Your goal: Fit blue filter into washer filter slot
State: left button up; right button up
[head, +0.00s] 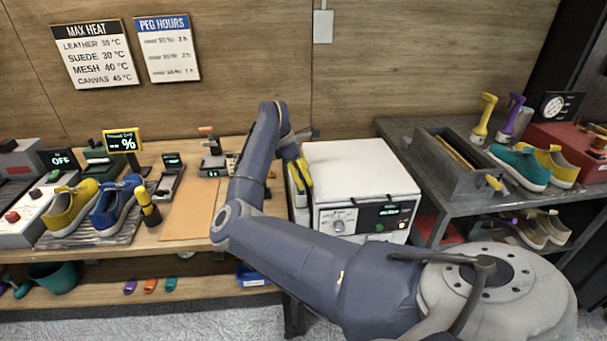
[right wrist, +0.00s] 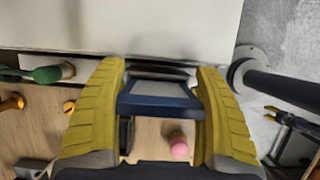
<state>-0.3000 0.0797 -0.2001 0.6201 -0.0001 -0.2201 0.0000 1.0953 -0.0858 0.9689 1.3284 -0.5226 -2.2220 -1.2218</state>
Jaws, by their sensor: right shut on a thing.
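The washer (head: 358,172) is a white box with a front control panel, standing at the middle of the bench. My right gripper (head: 300,180) is at the washer's left side, with its yellow fingers pointing down. In the right wrist view my right gripper (right wrist: 160,100) is shut on the blue filter (right wrist: 160,103), a blue frame with a grey face. The washer's white wall (right wrist: 120,25) is just beyond the filter. A blurred dark band on that wall faces the filter; I cannot tell whether it is the slot. The filter is hidden in the head view. My left gripper is out of view.
A yellow shoe (head: 68,210) and a blue shoe (head: 115,207) stand on a rack at the left. A tan mat (head: 190,208) lies left of my arm. A grey bin (head: 448,165) and a teal shoe (head: 520,165) are on the right table. A pink object (right wrist: 178,145) is below the gripper.

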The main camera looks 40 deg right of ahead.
jog(key=shift+f, duration=1.05)
jog(key=o, duration=1.2)
jog(key=shift+v, duration=6)
